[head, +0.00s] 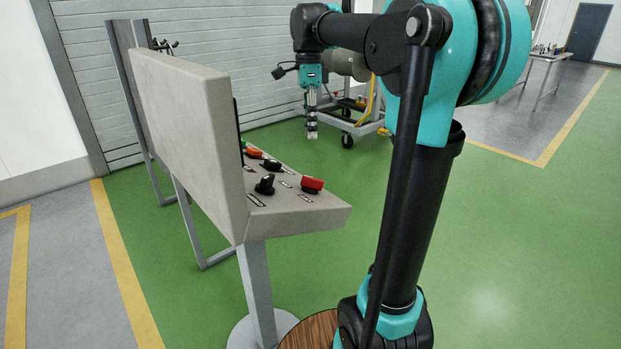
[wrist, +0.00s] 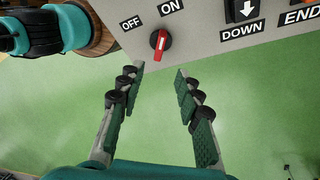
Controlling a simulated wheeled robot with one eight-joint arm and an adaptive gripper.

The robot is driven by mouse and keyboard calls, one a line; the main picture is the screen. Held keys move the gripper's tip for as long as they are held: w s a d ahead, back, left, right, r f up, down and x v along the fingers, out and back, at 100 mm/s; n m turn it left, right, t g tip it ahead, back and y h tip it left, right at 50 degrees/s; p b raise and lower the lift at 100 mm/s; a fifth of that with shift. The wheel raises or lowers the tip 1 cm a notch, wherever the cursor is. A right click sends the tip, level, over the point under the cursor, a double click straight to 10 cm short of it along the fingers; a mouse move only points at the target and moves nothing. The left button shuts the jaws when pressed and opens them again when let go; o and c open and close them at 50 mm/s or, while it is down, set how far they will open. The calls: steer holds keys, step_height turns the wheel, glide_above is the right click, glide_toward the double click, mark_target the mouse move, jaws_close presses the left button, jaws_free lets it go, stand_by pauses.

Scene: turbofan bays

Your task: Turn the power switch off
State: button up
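The power switch (wrist: 154,41) is a red rotary knob with a white pointer mark, between OFF and ON labels on a grey panel. In the wrist view its mark leans toward the ON label. The red knob (head: 312,184) near the console's right edge in the head view appears to be the same switch. My gripper (wrist: 160,72) is open and empty, its two fingers spread below the knob in the picture and apart from it. In the head view my gripper (head: 311,132) hangs pointing down, above and beyond the console.
The console (head: 325,214) also bears black knobs (head: 265,184) and green and orange controls. A DOWN button (wrist: 242,10) and part of an END label show right of the switch. A wheeled stand (head: 365,125) is behind. Green floor (head: 520,230) is open at right.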

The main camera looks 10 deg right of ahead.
mark_target(312, 178)
steer(key=x, duration=1.4)
steer(key=shift+f, duration=0.25)
jaws_close()
